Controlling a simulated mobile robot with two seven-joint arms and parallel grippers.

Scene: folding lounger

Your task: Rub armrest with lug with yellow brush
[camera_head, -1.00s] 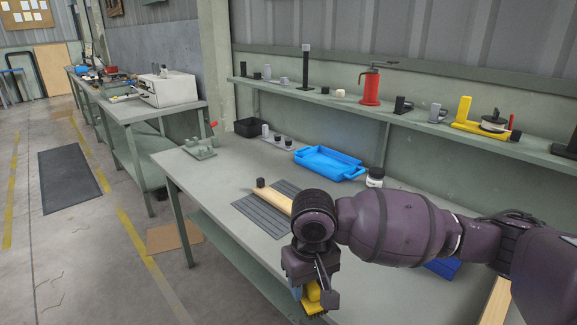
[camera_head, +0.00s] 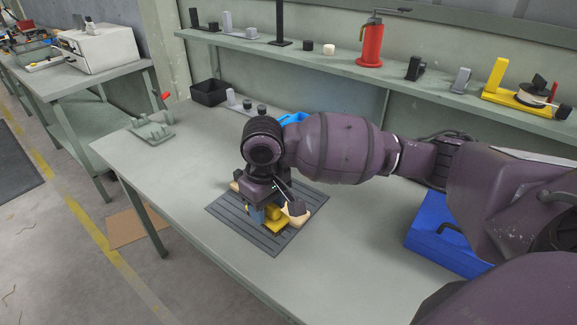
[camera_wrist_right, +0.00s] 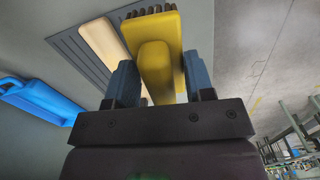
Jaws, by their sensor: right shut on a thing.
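My right gripper (camera_head: 272,213) is shut on the yellow brush (camera_head: 278,228), over the grooved grey mat (camera_head: 232,222). In the right wrist view the yellow brush (camera_wrist_right: 155,50) sits between the blue fingers of the gripper (camera_wrist_right: 158,82). The pale wooden armrest (camera_head: 305,213) lies on the mat under and beside the brush, mostly hidden by my gripper. It also shows in the right wrist view as the armrest (camera_wrist_right: 104,42), left of the brush. I cannot tell whether the bristles touch it. The lug is hidden. My left gripper is out of view.
A blue case (camera_head: 440,235) lies to the right on the bench. A blue tray (camera_head: 293,118) is partly hidden behind my arm. A black bin (camera_head: 209,92) and a grey-green fixture (camera_head: 150,130) stand at the back left. The bench front left is clear.

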